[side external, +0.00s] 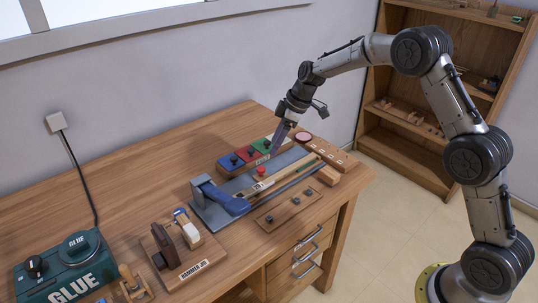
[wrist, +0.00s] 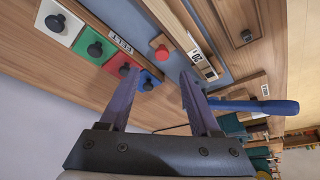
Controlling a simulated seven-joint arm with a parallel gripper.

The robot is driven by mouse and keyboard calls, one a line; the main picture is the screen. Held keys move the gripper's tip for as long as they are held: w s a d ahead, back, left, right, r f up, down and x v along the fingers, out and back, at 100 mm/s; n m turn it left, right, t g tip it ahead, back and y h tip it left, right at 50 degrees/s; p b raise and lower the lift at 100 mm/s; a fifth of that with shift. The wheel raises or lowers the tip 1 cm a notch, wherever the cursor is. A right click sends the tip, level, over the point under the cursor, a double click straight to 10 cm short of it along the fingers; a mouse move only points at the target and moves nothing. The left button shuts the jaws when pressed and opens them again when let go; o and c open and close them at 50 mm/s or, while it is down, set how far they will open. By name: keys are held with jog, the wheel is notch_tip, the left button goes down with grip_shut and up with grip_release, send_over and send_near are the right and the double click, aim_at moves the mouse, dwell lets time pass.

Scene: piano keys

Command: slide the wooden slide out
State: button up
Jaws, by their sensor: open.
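A long, light wooden slide (side external: 289,174) lies along a grey metal plate (side external: 240,186) on the workbench. Its labelled end and a pale bar show in the wrist view (wrist: 200,62). A red knob (wrist: 160,47) stands beside it, and also shows in the side view (side external: 261,171). My gripper (side external: 275,150) points down over the far part of the fixture, near the coloured blocks. In the wrist view its two fingers (wrist: 158,75) are spread with nothing between them. The fingertips look apart from the slide and knob. Their exact height is hard to tell.
Blue, red, green and white blocks with black knobs (wrist: 92,40) line the fixture's edge. A hammer jig (side external: 180,250) and glue box (side external: 65,268) stand left.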

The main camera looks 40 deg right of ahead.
jog(key=v, duration=0.4)
jog(key=shift+d+r, duration=0.1)
jog(key=shift+r, duration=0.15)
